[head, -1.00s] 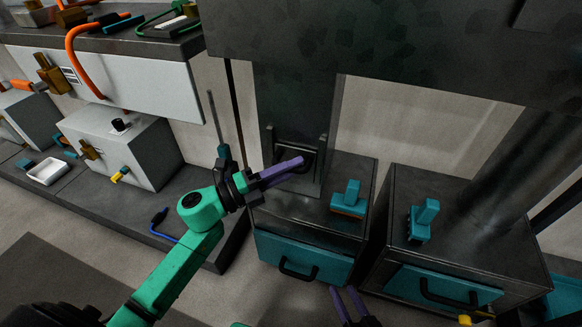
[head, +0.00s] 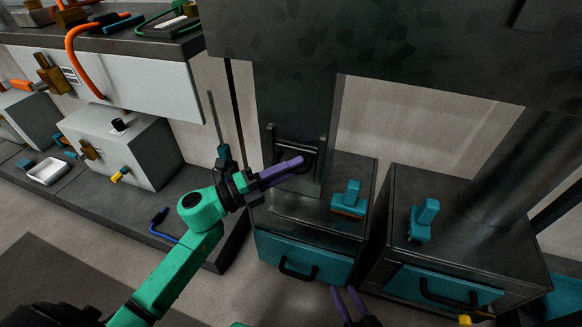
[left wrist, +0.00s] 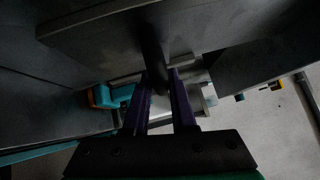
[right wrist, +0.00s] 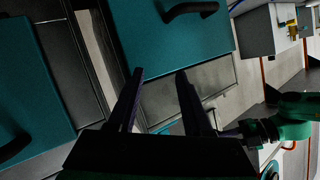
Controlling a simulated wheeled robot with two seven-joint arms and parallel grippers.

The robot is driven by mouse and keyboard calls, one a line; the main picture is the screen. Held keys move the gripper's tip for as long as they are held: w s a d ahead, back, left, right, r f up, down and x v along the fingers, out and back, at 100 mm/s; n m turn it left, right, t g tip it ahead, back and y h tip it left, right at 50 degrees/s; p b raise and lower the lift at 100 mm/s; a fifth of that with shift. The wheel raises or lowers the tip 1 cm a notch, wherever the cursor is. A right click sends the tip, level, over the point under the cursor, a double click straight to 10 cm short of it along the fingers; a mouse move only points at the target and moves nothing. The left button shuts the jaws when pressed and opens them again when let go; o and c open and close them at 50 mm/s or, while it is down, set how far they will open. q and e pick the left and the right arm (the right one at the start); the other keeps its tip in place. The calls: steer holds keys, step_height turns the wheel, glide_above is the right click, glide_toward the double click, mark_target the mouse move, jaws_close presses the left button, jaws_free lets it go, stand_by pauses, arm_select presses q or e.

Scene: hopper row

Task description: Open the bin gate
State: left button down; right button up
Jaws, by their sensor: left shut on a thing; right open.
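The dark bin gate (head: 302,133) sits low on the front of the dark chute (head: 293,98) below the hopper. My left gripper (head: 298,162) reaches in from the left, its purple fingers at the gate. In the left wrist view a dark round handle bar (left wrist: 153,55) runs between the fingers, and the left gripper (left wrist: 160,78) is shut on it. The fingers hide part of the gate in the head view. My right gripper (head: 342,292) is open and empty, low in front of the teal drawers; it also shows in the right wrist view (right wrist: 160,75).
A dark cabinet (head: 285,207) with a teal drawer (head: 300,256) stands below the chute. A second cabinet (head: 480,240) is to its right. Teal blocks (head: 348,198) stand on both tops. A grey box (head: 125,150) stands on the low shelf at left.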

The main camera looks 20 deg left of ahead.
arm_select(q)
steer(key=shift+r, duration=0.15)
step_height(320, 180, up, 6)
steer(key=p, duration=0.6)
steer(key=shift+r, duration=0.25)
steer(key=shift+f, duration=0.1)
arm_select(e)
step_height(320, 180, up, 7)
steer(key=g, duration=0.1)
steer(key=shift+n, duration=0.3)
arm_select(q)
steer(key=c, duration=0.8)
jaws_free()
steer(key=shift+f, duration=0.1)
steer(key=p+v, duration=0.1)
steer(key=v, duration=1.3)
steer(key=shift+s+a+f, duration=0.1)
steer(key=shift+s+a, duration=0.05)
steer(key=shift+a, duration=0.05)
arm_select(e)
steer(key=shift+w+d+r+n+g+h, duration=0.15)
steer(key=shift+d+r+n+g+h, duration=0.25)
steer(key=shift+d+g, duration=0.5)
